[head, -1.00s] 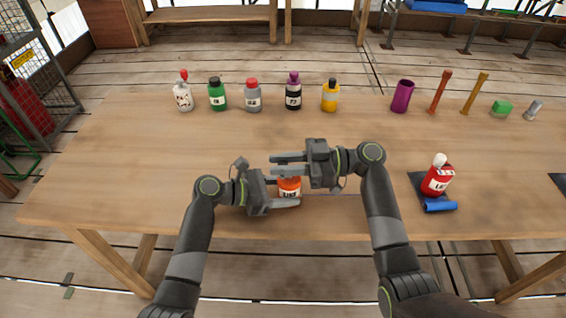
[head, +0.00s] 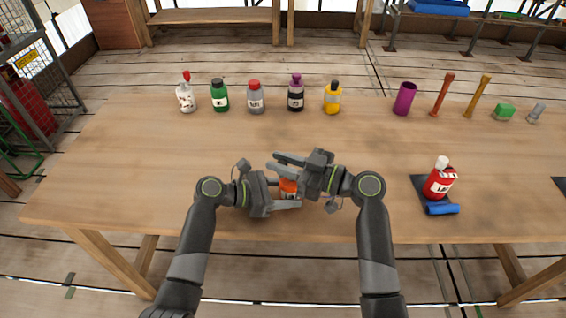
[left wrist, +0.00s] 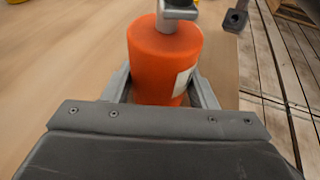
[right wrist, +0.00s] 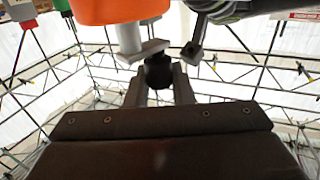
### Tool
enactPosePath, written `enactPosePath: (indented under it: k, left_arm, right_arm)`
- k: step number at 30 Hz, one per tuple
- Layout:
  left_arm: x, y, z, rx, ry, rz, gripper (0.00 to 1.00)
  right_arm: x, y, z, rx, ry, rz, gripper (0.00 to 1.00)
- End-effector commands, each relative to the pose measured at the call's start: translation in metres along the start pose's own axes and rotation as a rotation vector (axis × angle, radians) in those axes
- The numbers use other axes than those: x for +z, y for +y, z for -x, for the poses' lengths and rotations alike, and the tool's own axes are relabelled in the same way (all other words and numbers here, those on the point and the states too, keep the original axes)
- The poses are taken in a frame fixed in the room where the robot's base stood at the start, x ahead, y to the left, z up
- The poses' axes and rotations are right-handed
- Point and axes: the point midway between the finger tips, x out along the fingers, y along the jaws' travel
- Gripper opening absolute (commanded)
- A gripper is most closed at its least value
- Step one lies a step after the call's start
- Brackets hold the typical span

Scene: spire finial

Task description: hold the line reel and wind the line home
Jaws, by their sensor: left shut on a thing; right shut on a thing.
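The orange line reel (head: 288,187) stands at the near middle of the table, partly covered by my grippers. My left gripper (head: 286,192) is shut around its body from the left. The left wrist view shows the upright orange body (left wrist: 160,62) between the fingers, with a grey crank post (left wrist: 172,24) on its top. My right gripper (head: 277,162) is over the reel. In the right wrist view its fingers are shut on a black crank knob (right wrist: 158,72), below the orange body (right wrist: 118,9). Only a short bit of purple line shows right of the reel.
A red bottle (head: 437,184) and a blue roll (head: 442,209) are on a dark mat at right. Several bottles, including a green one (head: 219,97), line the back. A purple cup (head: 404,99) stands at back right. The table's left part is clear.

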Motion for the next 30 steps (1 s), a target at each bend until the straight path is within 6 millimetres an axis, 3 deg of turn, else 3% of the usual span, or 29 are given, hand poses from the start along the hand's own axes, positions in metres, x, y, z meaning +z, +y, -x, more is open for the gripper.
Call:
enactPosePath:
  k: [20, 21, 24, 25, 30]
  left_arm:
    - [0.0008, -0.0004, -0.0003, -0.002, -0.002, -0.001, 0.39]
    - [0.0008, -0.0004, -0.0003, -0.001, -0.002, -0.001, 0.39]
    - [0.0008, -0.0003, -0.0003, -0.001, -0.002, -0.001, 0.39]
    - [0.0008, -0.0003, -0.0003, -0.001, -0.002, -0.001, 0.39]
    - [0.0007, -0.0002, -0.0002, -0.001, -0.002, -0.001, 0.39]
  right_arm:
    - [0.0015, 0.0017, -0.0003, 0.077, -0.003, -0.001, 0.0]
    - [0.0015, 0.0017, -0.0003, 0.076, -0.003, -0.001, 0.25]
    - [0.0012, 0.0016, -0.0004, 0.076, -0.002, -0.001, 0.38]
    - [0.0011, 0.0016, -0.0004, 0.076, -0.002, -0.001, 0.42]
    - [0.0005, 0.0015, -0.0005, 0.076, -0.001, 0.0, 0.42]
